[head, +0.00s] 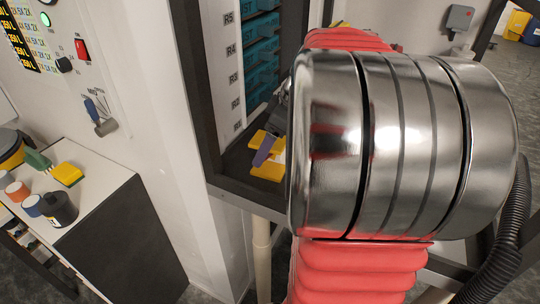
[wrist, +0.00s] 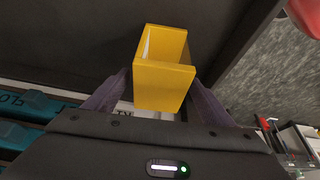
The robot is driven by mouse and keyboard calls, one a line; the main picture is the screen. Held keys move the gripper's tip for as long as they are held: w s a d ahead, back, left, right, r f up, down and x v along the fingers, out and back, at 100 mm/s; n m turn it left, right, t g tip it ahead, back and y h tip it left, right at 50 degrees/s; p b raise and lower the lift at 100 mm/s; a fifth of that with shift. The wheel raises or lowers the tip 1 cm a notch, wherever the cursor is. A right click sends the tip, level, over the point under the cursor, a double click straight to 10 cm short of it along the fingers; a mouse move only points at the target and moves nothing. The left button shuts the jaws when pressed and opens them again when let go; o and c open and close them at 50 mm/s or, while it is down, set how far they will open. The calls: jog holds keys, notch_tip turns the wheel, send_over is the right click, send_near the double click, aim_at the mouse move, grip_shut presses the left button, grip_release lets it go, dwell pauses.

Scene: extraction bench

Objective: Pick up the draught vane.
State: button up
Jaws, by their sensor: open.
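A yellow piece with flat walls, open on one side, appears to be the draught vane (wrist: 165,85). In the wrist view it stands on a dark surface, between and just beyond my fingertips. My gripper (wrist: 158,78) has its two purple-grey fingers apart, one on each side of the yellow piece. I cannot tell whether either finger touches it. In the head view, yellow parts of the vane (head: 267,172) show on the dark shelf, with a purple finger of my gripper (head: 264,152) across them. My own arm hides the right side of it there.
A rack of teal drawers (head: 262,52) labelled R rises behind the shelf; its dark frame post (head: 195,80) stands close to the left. A white-topped cabinet (head: 95,185) at left holds a yellow block (head: 67,174) and several small containers. A lever (head: 100,118) is on the white wall.

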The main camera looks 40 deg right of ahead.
jog(key=shift+x, duration=1.8)
jog(key=shift+c, duration=0.6)
jog(key=c, duration=1.1)
jog(key=shift+c, duration=0.2)
notch_tip(320, 180, up, 10)
